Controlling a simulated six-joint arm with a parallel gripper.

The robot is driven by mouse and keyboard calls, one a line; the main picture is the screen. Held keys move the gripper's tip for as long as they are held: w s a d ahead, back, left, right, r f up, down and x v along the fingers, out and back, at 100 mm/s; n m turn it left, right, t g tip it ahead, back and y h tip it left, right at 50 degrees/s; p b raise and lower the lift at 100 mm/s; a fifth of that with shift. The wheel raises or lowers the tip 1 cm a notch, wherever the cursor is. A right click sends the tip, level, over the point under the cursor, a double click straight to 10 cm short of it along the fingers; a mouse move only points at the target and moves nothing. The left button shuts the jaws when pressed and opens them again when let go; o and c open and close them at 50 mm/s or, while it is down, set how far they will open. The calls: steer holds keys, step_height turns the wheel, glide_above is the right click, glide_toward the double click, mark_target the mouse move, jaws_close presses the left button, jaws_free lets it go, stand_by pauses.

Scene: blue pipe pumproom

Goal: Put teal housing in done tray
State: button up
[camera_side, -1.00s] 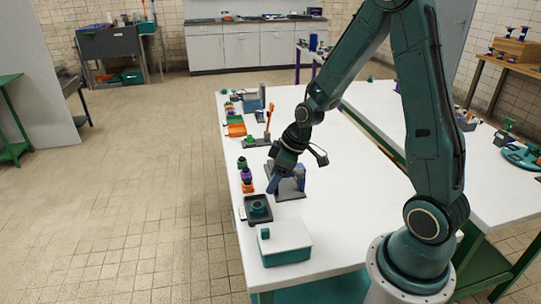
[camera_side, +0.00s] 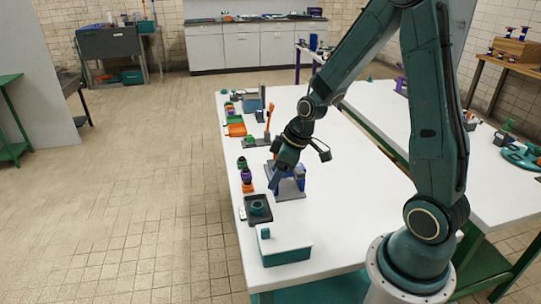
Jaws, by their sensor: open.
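A small teal part, which looks like the teal housing (camera_side: 257,208), sits inside a dark square tray (camera_side: 248,220) near the left edge of the white table. I see no label showing whether this is the done tray. My gripper (camera_side: 273,186) is open, above and to the right of the dark tray and apart from the teal part. It is in front of a blue fixture (camera_side: 299,178) on a grey base plate (camera_side: 291,195) and hides part of it.
A teal box with a white top (camera_side: 286,246) stands in front of the tray. An orange upright tool (camera_side: 268,118) and bins line the far left edge. The table's right side is clear.

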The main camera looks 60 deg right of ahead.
steer(key=s+a+r+m, duration=0.2)
steer(key=s+a+r, duration=0.1)
steer(key=s+r, duration=0.6)
steer(key=s+a+r+m+t+h, duration=0.1)
steer(key=s+a+r, duration=0.3)
steer(key=s+r, duration=0.5)
steer(key=shift+s+a+r+m+t+h, duration=0.15)
steer(key=shift+a+r+m+t+h, duration=0.15)
steer(key=shift+m, duration=0.4)
